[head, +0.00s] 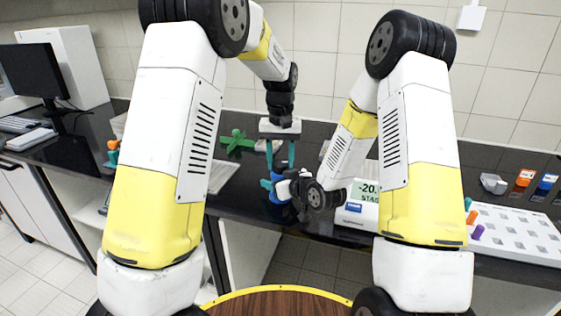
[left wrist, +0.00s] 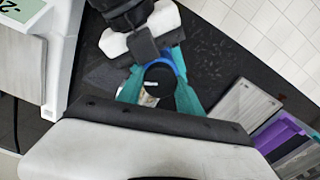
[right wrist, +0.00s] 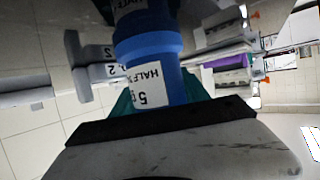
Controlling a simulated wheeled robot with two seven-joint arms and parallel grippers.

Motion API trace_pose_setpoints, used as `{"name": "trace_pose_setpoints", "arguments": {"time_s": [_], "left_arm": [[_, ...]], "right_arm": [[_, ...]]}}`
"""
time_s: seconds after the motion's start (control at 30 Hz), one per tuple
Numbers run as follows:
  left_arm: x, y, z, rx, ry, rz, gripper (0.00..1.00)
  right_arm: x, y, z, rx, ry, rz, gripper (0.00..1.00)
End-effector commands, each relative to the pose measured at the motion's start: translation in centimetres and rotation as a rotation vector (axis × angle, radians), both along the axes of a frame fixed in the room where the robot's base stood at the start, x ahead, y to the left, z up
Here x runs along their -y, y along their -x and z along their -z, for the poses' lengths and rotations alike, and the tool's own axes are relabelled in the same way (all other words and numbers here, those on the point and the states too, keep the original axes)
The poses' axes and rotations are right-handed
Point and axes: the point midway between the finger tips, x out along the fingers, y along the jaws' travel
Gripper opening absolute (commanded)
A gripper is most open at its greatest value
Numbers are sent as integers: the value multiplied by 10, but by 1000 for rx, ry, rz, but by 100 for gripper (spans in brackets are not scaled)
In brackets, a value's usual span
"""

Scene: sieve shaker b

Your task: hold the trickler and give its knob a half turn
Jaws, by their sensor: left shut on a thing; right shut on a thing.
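The trickler (head: 279,212) is blue and stands over the dark bench's front edge, partly hidden by my grippers. In the right wrist view its blue body (right wrist: 148,46) carries a white label reading HALF and 5. My right gripper (head: 277,186) comes in from the right and is shut on this body, with teal fingers on both sides. My left gripper (head: 280,160) points down from above. In the left wrist view its teal fingers lie either side of the round black top (left wrist: 160,78), the knob, with a blue rim behind it. The exact finger contact is hidden.
A balance (head: 358,210) with a lit display stands just right of the trickler. A green cross-shaped piece (head: 237,141) lies behind on the left. A white rack (head: 520,232) with coloured pegs and orange (head: 525,178) and blue (head: 547,182) containers are at the right.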

Motion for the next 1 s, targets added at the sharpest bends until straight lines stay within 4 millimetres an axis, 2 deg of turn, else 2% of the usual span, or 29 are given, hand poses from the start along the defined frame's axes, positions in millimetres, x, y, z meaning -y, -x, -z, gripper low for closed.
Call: {"name": "trace_pose_setpoints", "arguments": {"time_s": [0.07,0.1,0.2,0.5,0.63,1.0], "left_arm": [[1,0,-1,0,1,0,2],[1,0,-1,0,1,0,48],[1,0,-1,0,1,0,65],[0,0,-1,0,1,-1,65],[0,-1,-11,2,1,-1,65],[1,-1,-86,4,2,0,65]], "right_arm": [[0,0,0,-1,1,0,0],[0,0,0,-1,1,0,0],[0,0,0,-1,1,0,0],[0,0,0,0,0,0,0],[0,0,0,0,0,0,0],[0,0,0,0,0,0,0]]}}
